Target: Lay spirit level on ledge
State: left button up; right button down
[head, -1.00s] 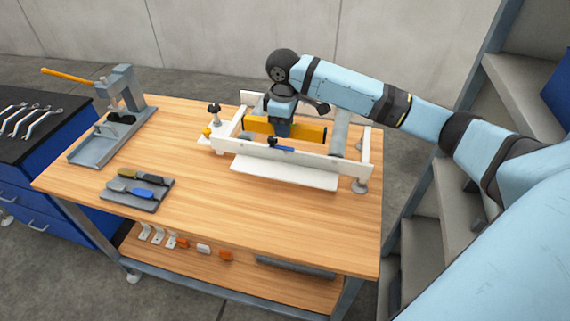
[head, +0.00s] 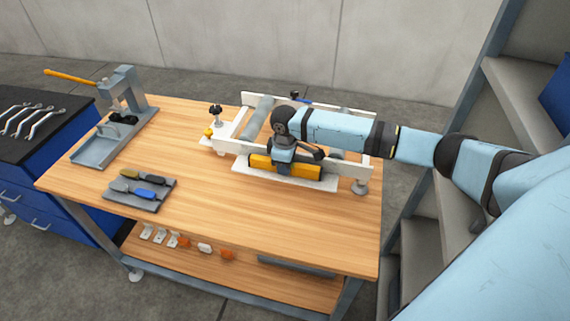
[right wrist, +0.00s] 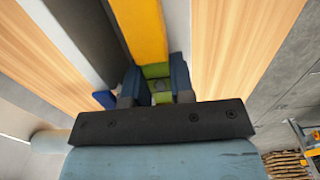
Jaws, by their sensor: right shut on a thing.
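The spirit level is a yellow bar (head: 312,172) at the front of the white frame. My right gripper (head: 285,170) is shut on its middle from above. In the right wrist view the level (right wrist: 143,30) runs away between the two fingers (right wrist: 156,85), with a green part between them. The ledge is a white strip (head: 300,185) along the frame's front, just under the level. I cannot tell whether the level touches it. My left gripper is not in view.
The white frame (head: 225,143) holds grey rollers (head: 257,115) and stands on the wooden table (head: 220,220). A knob post (head: 215,115) is at its left. A grey tray with tools (head: 140,205) and a press (head: 125,90) stand left. The table's front is clear.

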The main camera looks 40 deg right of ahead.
jog(key=c, duration=1.3)
grip_release()
jog(key=shift+o, duration=0.2)
jog(key=shift+f, duration=0.1)
notch_tip(320, 180, up, 12)
jog(key=b, duration=0.1)
